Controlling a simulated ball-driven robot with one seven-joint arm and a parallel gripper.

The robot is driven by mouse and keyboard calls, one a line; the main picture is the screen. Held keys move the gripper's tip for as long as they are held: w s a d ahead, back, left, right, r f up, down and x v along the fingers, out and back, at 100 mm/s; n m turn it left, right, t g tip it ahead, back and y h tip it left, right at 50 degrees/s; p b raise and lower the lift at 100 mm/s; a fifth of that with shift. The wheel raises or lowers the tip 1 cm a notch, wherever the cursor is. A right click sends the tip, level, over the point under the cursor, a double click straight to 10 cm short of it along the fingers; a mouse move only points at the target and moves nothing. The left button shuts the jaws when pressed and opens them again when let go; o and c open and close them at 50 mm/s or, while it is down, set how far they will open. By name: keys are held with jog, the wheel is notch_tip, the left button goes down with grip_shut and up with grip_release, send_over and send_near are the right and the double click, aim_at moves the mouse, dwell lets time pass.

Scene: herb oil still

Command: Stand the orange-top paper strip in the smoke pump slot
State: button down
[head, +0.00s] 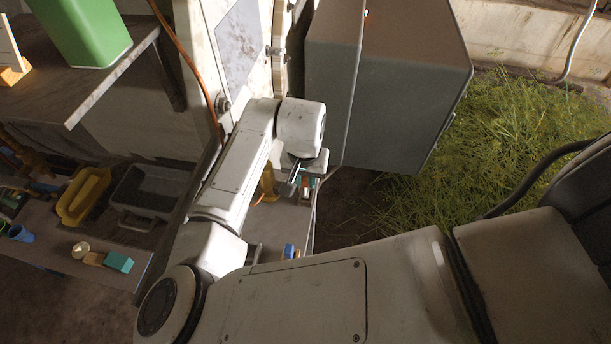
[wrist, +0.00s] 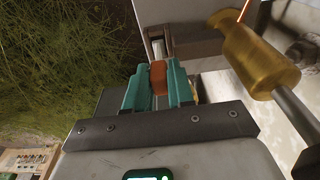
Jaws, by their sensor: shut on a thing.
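My gripper (wrist: 158,82) has teal fingers and is shut on the orange top of the paper strip (wrist: 158,75). Beyond the fingertips is a grey metal block with a pale upright bar (wrist: 158,48). A brass, bell-shaped piece on a grey rod (wrist: 240,50) stands to the right, apart from the fingers. I cannot tell which part is the smoke pump slot. In the head view, my gripper (head: 307,180) is small and partly hidden under my wrist, beside the brass piece (head: 268,184).
A large grey cabinet (head: 410,85) stands just beyond my gripper, with cut grass (head: 500,150) to its right. A small blue item (head: 289,251) sits on the surface below my gripper. At left are a green bin (head: 85,30), a yellow tray (head: 84,196) and a grey tray (head: 150,190).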

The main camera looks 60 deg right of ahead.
jog(key=shift+f+b, duration=0.55)
jog(key=shift+f, duration=0.4)
jog(key=c, duration=0.9)
grip_release()
jog(key=shift+r, duration=0.1)
jog(key=r, duration=0.7)
jog(key=a+r, duration=0.1)
jog(key=r, duration=0.2)
jog(key=shift+s+a+r+b, duration=0.1)
jog(key=shift+s+r+b, duration=0.2)
jog(key=shift+b, duration=0.1)
